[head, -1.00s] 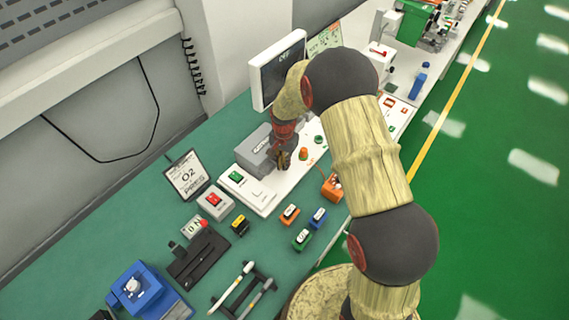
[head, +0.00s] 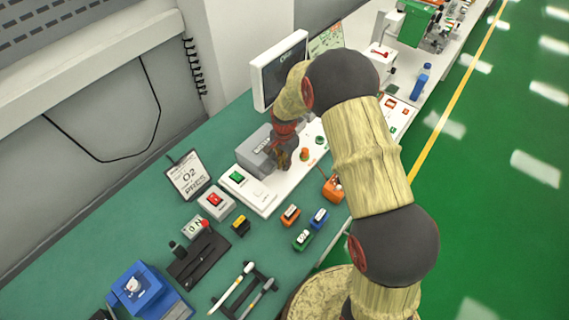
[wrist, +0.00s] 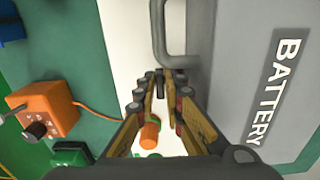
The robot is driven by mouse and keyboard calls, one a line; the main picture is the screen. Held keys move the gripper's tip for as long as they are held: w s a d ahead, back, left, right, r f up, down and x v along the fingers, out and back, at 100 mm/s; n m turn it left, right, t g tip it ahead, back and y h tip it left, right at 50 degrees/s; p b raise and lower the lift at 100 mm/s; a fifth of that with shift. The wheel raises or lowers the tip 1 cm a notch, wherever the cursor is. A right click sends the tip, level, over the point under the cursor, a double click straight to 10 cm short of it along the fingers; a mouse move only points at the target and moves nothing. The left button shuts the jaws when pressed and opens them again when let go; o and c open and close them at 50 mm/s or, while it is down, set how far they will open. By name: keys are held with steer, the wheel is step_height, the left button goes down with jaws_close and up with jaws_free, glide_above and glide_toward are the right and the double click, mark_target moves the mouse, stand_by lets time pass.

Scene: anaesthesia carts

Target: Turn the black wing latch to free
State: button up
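A grey battery box (wrist: 255,80) with a grey handle (wrist: 168,40) fills the right of the wrist view; in the head view the box (head: 257,152) stands on the white panel, partly behind my gripper (head: 284,160). In the wrist view my gripper (wrist: 161,82) points at the white strip beside the box, its two fingers apart with a narrow gap at the tips. A small dark piece (wrist: 160,82) shows between the tips; it may be the black wing latch, but I cannot tell, nor whether the fingers touch it. The latch's angle is not readable.
An orange knob (wrist: 150,131) stands on the panel near my fingers. An orange box (wrist: 47,112) with a black knob and a cable sits left of it. A monitor (head: 279,70) stands behind my gripper. Green bench surface lies in front.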

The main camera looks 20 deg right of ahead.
steer(key=o, duration=0.4)
